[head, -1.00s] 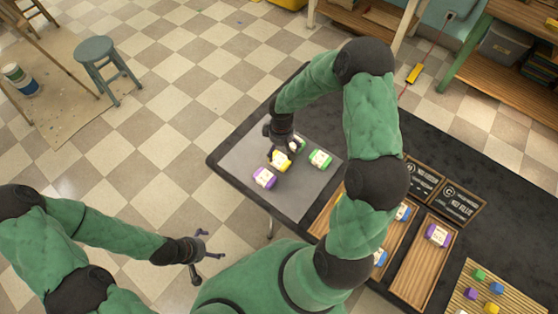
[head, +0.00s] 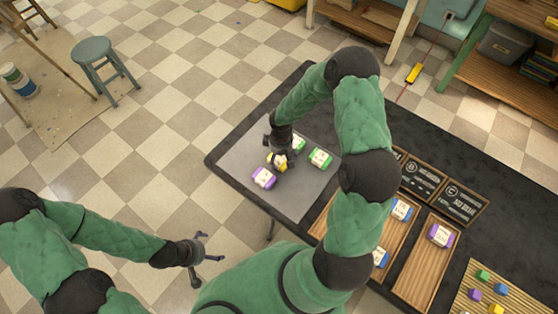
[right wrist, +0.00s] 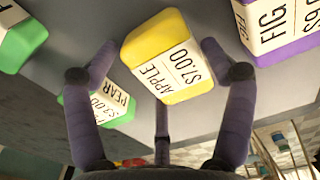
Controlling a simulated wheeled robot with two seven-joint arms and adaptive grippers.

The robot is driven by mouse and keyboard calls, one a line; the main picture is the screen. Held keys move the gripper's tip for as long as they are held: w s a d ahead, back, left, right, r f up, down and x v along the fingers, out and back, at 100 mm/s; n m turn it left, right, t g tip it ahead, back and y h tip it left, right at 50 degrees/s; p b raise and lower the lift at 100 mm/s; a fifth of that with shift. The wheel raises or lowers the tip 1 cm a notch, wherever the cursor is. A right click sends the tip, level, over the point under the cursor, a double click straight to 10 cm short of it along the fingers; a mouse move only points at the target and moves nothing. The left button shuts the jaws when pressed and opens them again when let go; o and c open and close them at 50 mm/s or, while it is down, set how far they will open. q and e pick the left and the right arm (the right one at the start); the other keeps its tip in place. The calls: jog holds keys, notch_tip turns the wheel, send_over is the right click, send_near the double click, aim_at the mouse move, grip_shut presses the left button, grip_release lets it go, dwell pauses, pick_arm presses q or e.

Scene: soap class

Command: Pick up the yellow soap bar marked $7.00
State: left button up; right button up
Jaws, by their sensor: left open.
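The yellow soap bar (head: 275,161) lies on the grey mat (head: 240,160) at the table's left end. In the right wrist view the yellow bar (right wrist: 165,50) shows a label reading APPLE $7.00. My right gripper (head: 281,155) is right at the bar and partly hides it in the head view. In the right wrist view its fingers (right wrist: 158,58) are spread on both sides of the bar. A narrow gap shows at the left finger; contact at the right finger is unclear. My left gripper (head: 206,247) is open and empty, off the table.
A purple bar (head: 263,178) marked FIG and a green bar (head: 320,159) lie close beside the yellow one. Another green bar (head: 299,143) sits behind my right gripper. Wooden trays (head: 420,265) and dark signs (head: 463,204) stand to the right.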

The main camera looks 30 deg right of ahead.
jog(key=c, duration=0.5)
jog(key=shift+r, duration=0.1)
